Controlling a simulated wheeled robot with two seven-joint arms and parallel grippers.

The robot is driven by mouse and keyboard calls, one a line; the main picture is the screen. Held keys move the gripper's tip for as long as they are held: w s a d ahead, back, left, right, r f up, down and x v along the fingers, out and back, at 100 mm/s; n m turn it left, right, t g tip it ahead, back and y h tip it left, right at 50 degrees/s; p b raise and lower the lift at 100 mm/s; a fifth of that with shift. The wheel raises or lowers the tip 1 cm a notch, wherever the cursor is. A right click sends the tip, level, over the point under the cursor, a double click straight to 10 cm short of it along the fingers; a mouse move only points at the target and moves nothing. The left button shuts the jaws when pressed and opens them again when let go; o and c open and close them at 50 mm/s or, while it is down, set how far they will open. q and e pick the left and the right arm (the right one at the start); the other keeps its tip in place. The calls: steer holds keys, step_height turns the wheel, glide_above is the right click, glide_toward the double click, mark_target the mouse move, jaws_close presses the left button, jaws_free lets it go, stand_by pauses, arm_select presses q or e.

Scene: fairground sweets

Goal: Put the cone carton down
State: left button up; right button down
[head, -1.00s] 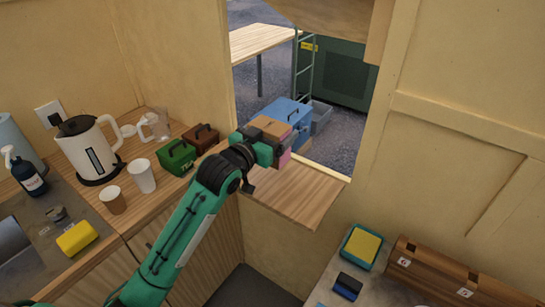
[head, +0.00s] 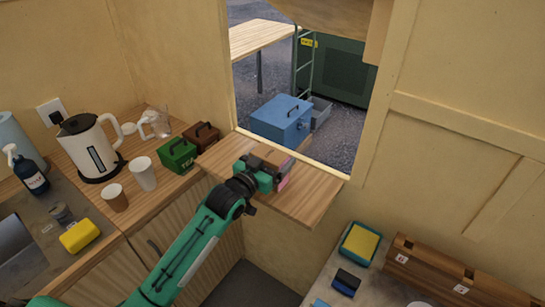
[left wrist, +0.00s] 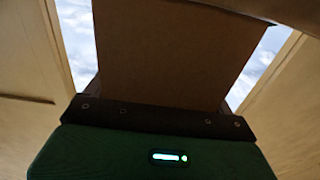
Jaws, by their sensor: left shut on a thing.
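The cone carton is a brown cardboard box (head: 271,156) with a pink patch on its side. It also fills the upper middle of the left wrist view (left wrist: 175,55). My left gripper (head: 272,168) is shut on it and hides part of it in the head view. The carton is over the wooden serving shelf (head: 307,198) at the window opening. I cannot tell whether its underside touches the shelf. My right gripper is not in view.
A green tea box (head: 177,155) and a brown box (head: 201,136) stand left of the shelf, near a kettle (head: 90,148) and two cups. A blue cool box (head: 281,121) stands outside the window. The shelf's right part is bare.

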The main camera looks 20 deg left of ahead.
arm_select(q)
steer(key=o, duration=1)
steer(key=shift+o, duration=0.2)
steer(key=shift+r, duration=0.1)
steer(key=shift+s+a, duration=0.1)
steer(key=shift+s, duration=0.15)
steer(key=b+v, duration=0.2)
steer(key=v, duration=0.9)
steer(key=shift+s+b, duration=0.3)
steer(key=shift+b, duration=0.1)
